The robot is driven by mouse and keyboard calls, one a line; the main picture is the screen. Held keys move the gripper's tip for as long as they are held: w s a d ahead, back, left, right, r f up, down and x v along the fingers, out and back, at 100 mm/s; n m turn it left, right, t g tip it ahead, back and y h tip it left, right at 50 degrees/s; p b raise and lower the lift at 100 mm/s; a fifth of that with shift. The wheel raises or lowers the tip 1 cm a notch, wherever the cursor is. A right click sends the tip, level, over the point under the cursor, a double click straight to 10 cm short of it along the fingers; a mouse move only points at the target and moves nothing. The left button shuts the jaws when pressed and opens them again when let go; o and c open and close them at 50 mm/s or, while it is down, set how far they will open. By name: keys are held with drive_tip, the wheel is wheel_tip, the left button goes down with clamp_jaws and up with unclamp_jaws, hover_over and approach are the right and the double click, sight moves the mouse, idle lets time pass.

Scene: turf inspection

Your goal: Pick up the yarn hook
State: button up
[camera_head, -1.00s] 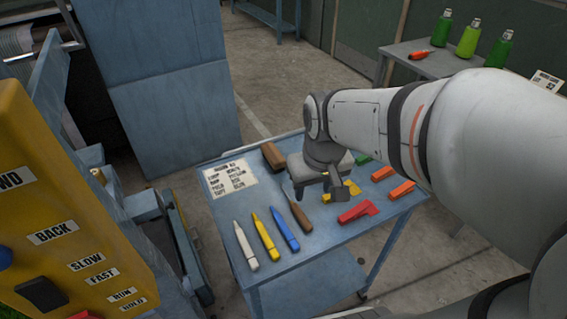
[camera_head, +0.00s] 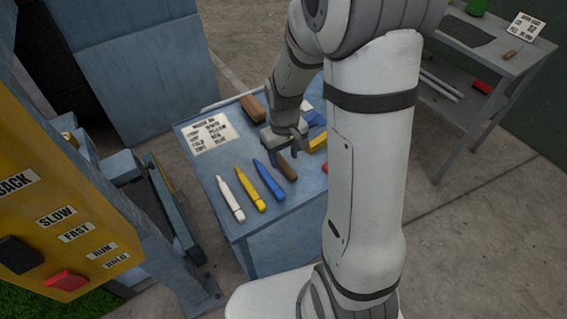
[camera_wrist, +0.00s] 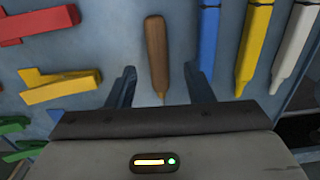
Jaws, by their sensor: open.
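The yarn hook (camera_head: 287,167) has a brown wooden handle and lies on the blue table, partly hidden by my gripper in the head view. In the wrist view the hook (camera_wrist: 156,50) lies lengthwise, its thin tip pointing toward the palm. My gripper (camera_wrist: 160,78) is open, one finger on each side of the hook's line, with gaps on both sides. In the head view my gripper (camera_head: 285,143) is low over the table at the hook's far end. I cannot tell its exact height.
White (camera_head: 230,195), yellow (camera_head: 249,188) and blue (camera_head: 268,181) marker-like tools lie left of the hook. A brown block (camera_head: 252,107) and a label sheet (camera_head: 209,133) lie farther back.

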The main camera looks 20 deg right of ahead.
sight(285, 164)
drive_tip(key=shift+d+f, duration=0.1)
drive_tip(key=shift+f, duration=1.45)
clamp_jaws()
